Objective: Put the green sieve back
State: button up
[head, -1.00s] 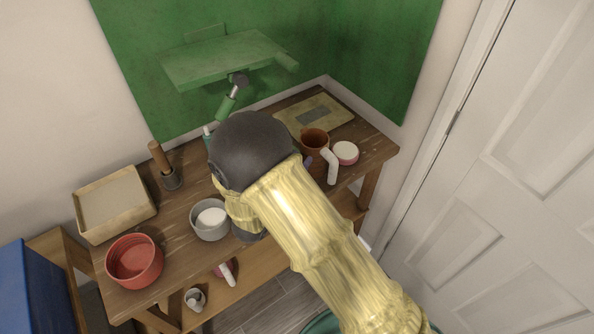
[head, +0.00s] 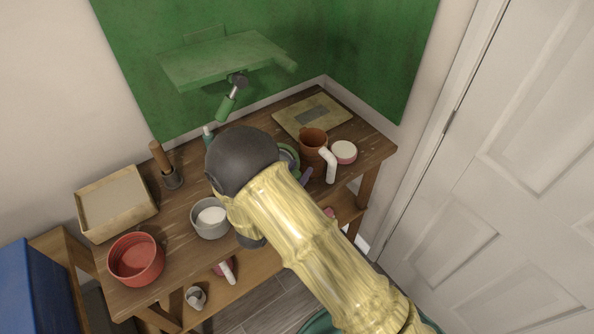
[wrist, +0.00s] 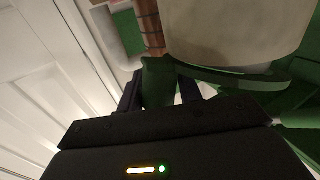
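The green sieve shows in the wrist view (wrist: 255,82) as a green rim around a large pale bowl. Its green handle lies between the two dark fingers of my gripper (wrist: 160,92) and fills the gap, so the gripper looks shut on it. In the head view a piece of green rim (head: 289,157), likely the sieve's, shows just right of my dark wrist, above the rack's top. My arm hides the gripper and the rest of the sieve there.
The wooden rack top (head: 180,220) carries a red bowl (head: 136,260), a grey bowl (head: 211,218), a shallow tray (head: 115,203), a brown mug (head: 313,141), a pink-sided round dish (head: 344,152) and a flat board (head: 312,116). A green shelf (head: 228,58) hangs behind. A white door (head: 500,180) stands right.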

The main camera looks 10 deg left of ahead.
jog(key=shift+o, duration=1.2)
jog(key=shift+w+a+f, duration=0.15)
jog(key=shift+w+f, duration=0.05)
jog(key=shift+f, duration=0.15)
jog(key=shift+r, duration=0.1)
jog(key=shift+s, duration=0.1)
jog(key=shift+s+f, duration=0.15)
jog(key=shift+f, duration=0.05)
jog(key=b+v, duration=0.5)
jog(key=v, duration=1.2)
jog(key=shift+r, duration=0.4)
jog(key=shift+d, duration=0.2)
